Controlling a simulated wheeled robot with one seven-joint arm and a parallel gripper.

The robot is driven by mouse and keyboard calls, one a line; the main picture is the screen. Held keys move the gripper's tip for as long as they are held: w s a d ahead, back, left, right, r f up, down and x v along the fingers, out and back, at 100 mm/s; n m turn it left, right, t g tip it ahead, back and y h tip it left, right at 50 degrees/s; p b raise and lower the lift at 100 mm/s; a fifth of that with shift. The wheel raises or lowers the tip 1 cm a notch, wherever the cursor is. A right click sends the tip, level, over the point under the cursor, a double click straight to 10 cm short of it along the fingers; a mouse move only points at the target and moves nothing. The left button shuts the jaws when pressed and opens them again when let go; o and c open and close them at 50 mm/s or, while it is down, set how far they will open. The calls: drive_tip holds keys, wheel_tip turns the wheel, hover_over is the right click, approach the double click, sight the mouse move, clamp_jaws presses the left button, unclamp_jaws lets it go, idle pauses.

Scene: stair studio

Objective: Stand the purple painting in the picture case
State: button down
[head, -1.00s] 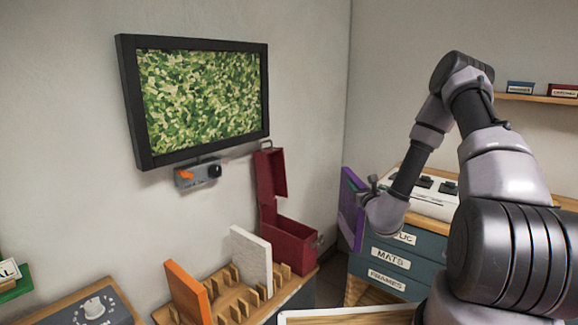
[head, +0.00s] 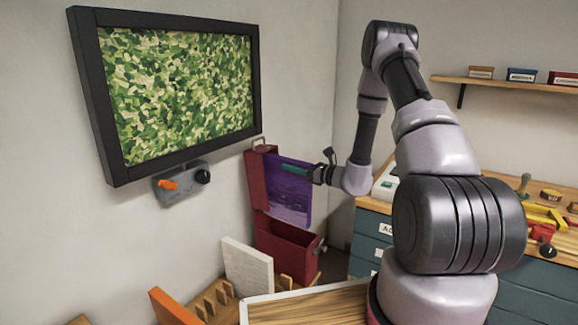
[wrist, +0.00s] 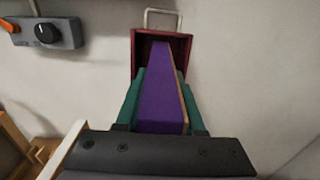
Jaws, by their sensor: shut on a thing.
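The purple painting (head: 289,196) hangs upright from my gripper (head: 300,170), which is shut on its upper edge. In the wrist view the painting (wrist: 159,95) lies between the two green fingers of my gripper (wrist: 160,112). The dark red picture case (head: 287,247) stands open against the wall, its lid (head: 259,183) raised with a handle on top. In the head view the painting is in front of part of the lid and above the case's box. Its lower edge is near the box opening; I cannot tell whether it is inside.
A wooden rack with slots (head: 212,301) holds a white panel (head: 247,267) and an orange panel (head: 174,307), left of the case. A framed green picture (head: 178,92) hangs above a control box (head: 182,182). A blue drawer cabinet (head: 369,232) stands right.

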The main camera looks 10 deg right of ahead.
sight(293, 223)
drive_tip(key=shift+f, duration=11.7)
drive_tip(key=shift+c, duration=2.2)
unclamp_jaws()
